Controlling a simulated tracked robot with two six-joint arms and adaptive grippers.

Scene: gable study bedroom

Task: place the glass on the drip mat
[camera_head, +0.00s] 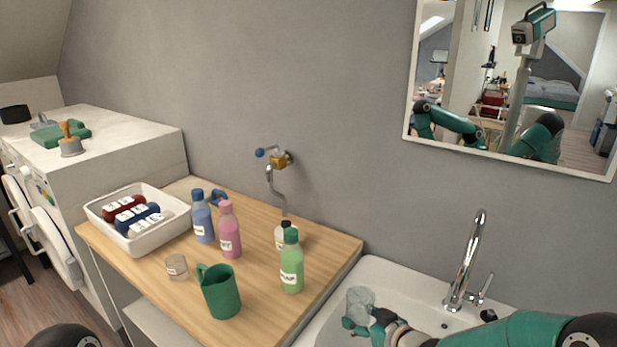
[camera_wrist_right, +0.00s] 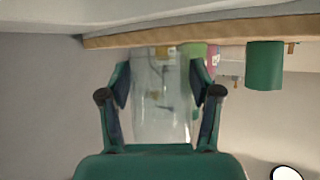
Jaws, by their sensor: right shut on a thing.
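My right gripper (camera_head: 365,328) is shut on a clear glass (camera_head: 360,299) at the left side of the white sink. In the right wrist view the glass (camera_wrist_right: 160,98) is between the two fingers of the right gripper (camera_wrist_right: 160,88), and the counter things show through it. I cannot make out a drip mat in either view. My left gripper is not in view.
The wooden counter (camera_head: 262,296) holds a green jug (camera_head: 221,291), a small clear cup (camera_head: 176,267), blue, pink and green bottles, and a white tray (camera_head: 142,246). The sink (camera_head: 400,279) has a tall tap (camera_head: 467,262) at its back.

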